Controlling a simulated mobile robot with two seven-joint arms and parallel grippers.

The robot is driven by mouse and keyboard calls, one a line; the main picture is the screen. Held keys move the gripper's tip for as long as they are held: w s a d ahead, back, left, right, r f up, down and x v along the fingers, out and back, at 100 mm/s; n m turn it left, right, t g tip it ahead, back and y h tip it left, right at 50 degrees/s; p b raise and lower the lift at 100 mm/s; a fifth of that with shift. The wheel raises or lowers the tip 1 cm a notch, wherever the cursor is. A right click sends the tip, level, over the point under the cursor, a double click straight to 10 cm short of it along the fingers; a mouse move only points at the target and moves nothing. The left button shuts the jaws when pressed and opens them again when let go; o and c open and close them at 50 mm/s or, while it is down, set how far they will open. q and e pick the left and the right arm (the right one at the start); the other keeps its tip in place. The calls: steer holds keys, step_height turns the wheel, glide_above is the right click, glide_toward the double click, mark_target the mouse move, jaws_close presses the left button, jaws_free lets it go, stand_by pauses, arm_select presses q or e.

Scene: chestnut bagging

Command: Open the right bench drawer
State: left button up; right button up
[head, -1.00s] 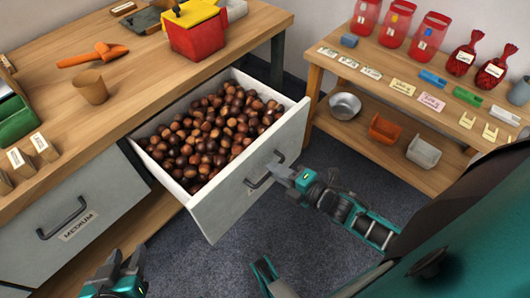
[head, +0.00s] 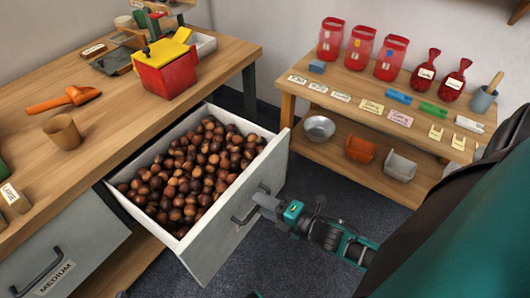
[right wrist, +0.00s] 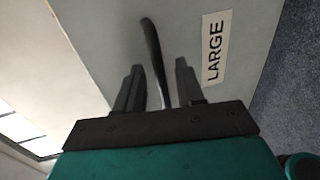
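The right bench drawer (head: 218,245) is pulled well out of the bench and full of chestnuts (head: 195,170). Its grey front carries a dark bar handle (head: 243,215). My right gripper (head: 262,204) is at this handle in the head view. In the right wrist view, the handle (right wrist: 153,55) passes between the two fingers of my right gripper (right wrist: 158,80), with a visible gap on each side. A LARGE label (right wrist: 216,48) is on the drawer front beside the fingers.
The MEDIUM drawer (head: 75,250) is at the left. The bench top (head: 110,120) holds a wooden cup (head: 63,131), an orange scoop (head: 65,100) and a red-yellow container (head: 165,75). A shelf unit (head: 300,90) stands at the right. Carpet (head: 300,265) lies between.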

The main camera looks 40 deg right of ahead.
arm_select(q)
steer(key=shift+d+r+p, duration=0.15)
steer(key=shift+r+p, duration=0.8)
steer(key=shift+p, duration=0.05)
arm_select(e)
steer(key=v, duration=1.3)
arm_select(q)
steer(key=shift+y, duration=0.4)
steer(key=a+r+p, duration=0.1)
steer(key=p, duration=0.2)
steer(key=s+a+r+p, duration=0.1)
steer(key=r+p, duration=0.1)
steer(key=p, duration=0.1)
steer(key=a+r+p, duration=0.1)
steer(key=r+p, duration=0.1)
steer(key=p, duration=0.1)
steer(key=shift+s, duration=0.2)
arm_select(e)
steer(key=w+a+r+m+g+h, duration=0.3)
steer(key=w+a+r+m, duration=0.3)
steer(key=m, duration=1.3)
steer(key=a+r, duration=0.4)
steer(key=r, duration=0.1)
steer(key=shift+a+m+g, duration=0.25)
steer(key=shift+m+g, duration=0.05)
steer(key=shift+g, duration=0.1)
